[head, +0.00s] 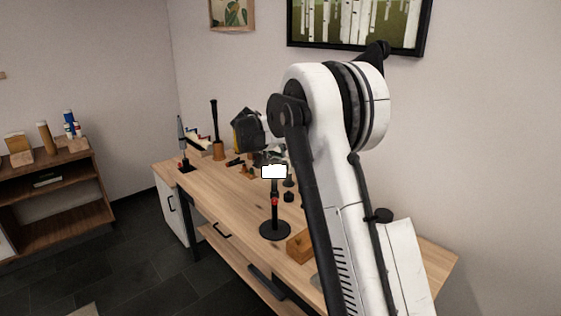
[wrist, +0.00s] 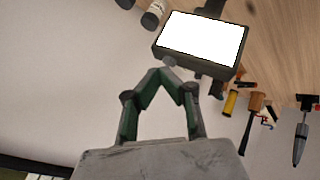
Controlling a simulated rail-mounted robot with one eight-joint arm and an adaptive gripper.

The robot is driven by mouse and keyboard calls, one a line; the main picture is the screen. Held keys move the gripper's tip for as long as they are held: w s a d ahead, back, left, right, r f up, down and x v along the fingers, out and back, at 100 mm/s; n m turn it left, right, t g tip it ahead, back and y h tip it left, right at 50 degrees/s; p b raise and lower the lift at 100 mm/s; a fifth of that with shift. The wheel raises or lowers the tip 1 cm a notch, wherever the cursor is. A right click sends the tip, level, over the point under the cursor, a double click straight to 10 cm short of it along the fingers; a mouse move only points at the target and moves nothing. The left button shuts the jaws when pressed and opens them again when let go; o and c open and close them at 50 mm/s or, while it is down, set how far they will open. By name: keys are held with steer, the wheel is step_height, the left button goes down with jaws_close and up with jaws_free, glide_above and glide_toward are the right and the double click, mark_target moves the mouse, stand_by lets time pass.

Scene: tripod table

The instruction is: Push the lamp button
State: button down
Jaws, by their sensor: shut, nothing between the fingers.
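The lamp stands on the table with a round black base (head: 275,230), a thin dark stem with a red part, and a bright white panel (head: 274,171). In the wrist view the lamp's white panel (wrist: 203,40) fills a dark rectangular frame at top centre. A small grey round knob (wrist: 169,61) shows at the frame's near edge; I cannot tell for sure that it is the button. My gripper (wrist: 160,72) is shut and empty, its fingertips just short of that knob in the picture. Whether they touch is unclear. In the head view the fingers are not clearly seen.
The wooden table (head: 235,203) holds a small wooden block (head: 300,246) right of the lamp base. In the wrist view, a mallet (wrist: 252,115), a yellow-handled tool (wrist: 231,102) and a bottle (wrist: 153,14) lie around the lamp. A shelf (head: 50,205) stands at left.

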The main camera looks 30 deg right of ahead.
mark_target(280, 161)
steer(key=shift+r, duration=0.4)
steer(key=shift+r+p, duration=1.2)
steer(key=shift+r, duration=1.8)
